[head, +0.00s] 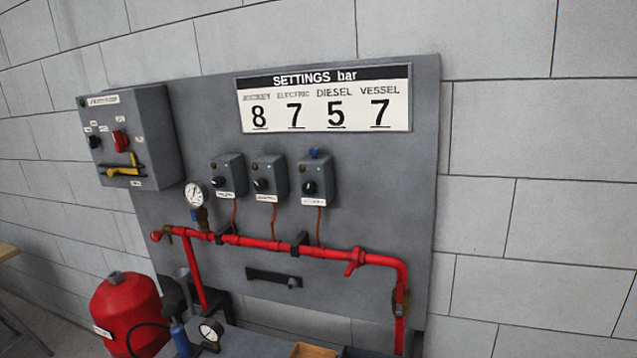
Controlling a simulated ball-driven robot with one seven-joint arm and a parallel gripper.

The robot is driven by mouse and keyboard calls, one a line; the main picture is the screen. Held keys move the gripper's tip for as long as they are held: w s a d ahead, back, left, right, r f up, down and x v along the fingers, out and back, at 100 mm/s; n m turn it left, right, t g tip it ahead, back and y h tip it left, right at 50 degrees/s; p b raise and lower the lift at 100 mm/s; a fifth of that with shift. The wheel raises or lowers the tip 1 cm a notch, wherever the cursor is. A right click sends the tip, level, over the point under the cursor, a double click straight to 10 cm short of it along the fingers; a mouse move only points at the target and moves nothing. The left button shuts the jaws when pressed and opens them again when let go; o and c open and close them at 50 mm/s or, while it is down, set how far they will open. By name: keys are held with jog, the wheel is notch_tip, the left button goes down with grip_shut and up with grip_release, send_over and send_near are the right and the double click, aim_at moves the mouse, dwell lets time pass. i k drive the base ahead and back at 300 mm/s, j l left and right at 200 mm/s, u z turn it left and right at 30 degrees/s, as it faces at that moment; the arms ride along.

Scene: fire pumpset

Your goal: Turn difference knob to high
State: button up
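Three small grey switch boxes hang in a row on the grey wall panel: a left box (229,170), a middle box (270,173) and a right box (319,175). Each has a dark round knob on its front, such as the right box's knob (309,187), and a white label below. The labels are too small to read, so I cannot tell which knob is the difference knob or how it is set. A blue piece (315,153) sits on top of the right box. My gripper is not in view.
A red pipe (270,244) with a gauge (195,194) runs below the boxes. A grey control box (133,130) with a red switch and yellow handle is at left. A settings sign (325,101) is above. A red vessel (126,310) stands lower left.

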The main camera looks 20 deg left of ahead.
aim_at(313, 153)
jog(key=i+j+z, duration=0.15)
jog(key=i, duration=0.3)
jog(key=i+j+z, duration=0.15)
jog(key=i+j, duration=0.15)
jog(key=i, duration=0.15)
jog(key=i+j+z, duration=0.15)
jog(key=i+j, duration=0.15)
jog(key=i, duration=0.15)
